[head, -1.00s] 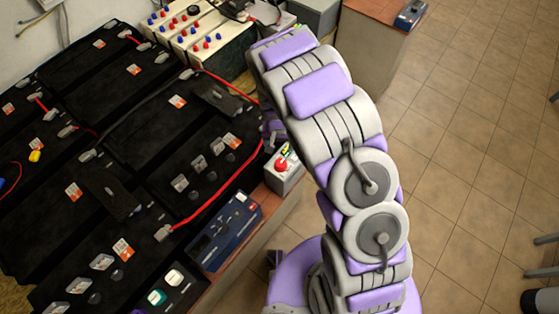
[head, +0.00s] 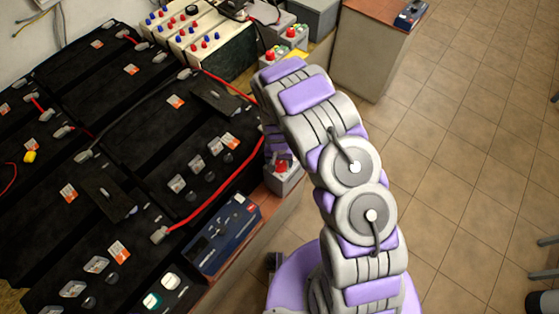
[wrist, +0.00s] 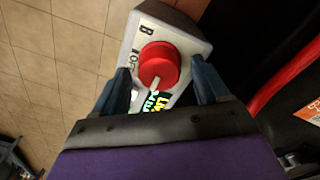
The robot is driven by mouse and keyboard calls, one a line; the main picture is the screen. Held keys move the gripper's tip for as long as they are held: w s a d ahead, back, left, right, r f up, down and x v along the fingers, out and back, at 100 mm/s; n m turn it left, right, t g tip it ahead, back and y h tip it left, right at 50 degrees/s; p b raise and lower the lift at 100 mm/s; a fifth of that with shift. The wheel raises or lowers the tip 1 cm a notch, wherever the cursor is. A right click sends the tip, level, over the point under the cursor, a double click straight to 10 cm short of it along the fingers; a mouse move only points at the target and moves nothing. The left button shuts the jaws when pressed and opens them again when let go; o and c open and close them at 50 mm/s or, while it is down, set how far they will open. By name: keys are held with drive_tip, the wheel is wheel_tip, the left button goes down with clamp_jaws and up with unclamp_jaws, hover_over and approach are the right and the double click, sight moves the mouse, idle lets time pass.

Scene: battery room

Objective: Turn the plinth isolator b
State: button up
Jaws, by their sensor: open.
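The plinth isolator b is a light grey box (wrist: 136,38) marked "B" with a round red knob (wrist: 159,62) in the wrist view. A pale pointer on the knob points down toward a green and yellow lettered label. More lettering, partly hidden, lies left of the knob. My gripper (wrist: 162,80) is open, with one dark finger on each side of the knob's lower part; I cannot tell if they touch it. In the head view the isolator box (head: 285,181) stands at the bench edge, its knob partly hidden by my gripper (head: 275,150).
Black batteries (head: 130,130) with a red cable (head: 222,195) fill the bench on the left. A dark blue box (head: 222,235) lies on the front edge. Another red-knobbed grey box (head: 290,33) stands further back. Tiled floor (head: 470,150) on the right is open.

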drive_tip(key=c, duration=1)
drive_tip(key=shift+c, duration=0.2)
drive_tip(key=shift+m, duration=0.3)
drive_tip(key=m, duration=0.4)
drive_tip(key=shift+w, duration=0.1)
drive_tip(key=m, duration=0.4)
drive_tip(key=shift+m+b, duration=0.35)
drive_tip(key=shift+m, duration=0.05)
drive_tip(key=m, duration=0.4)
drive_tip(key=shift+r+m+b, duration=0.1)
drive_tip(key=shift+m+b, duration=0.2)
drive_tip(key=shift+b, duration=0.05)
drive_tip(key=shift+m, duration=1.9)
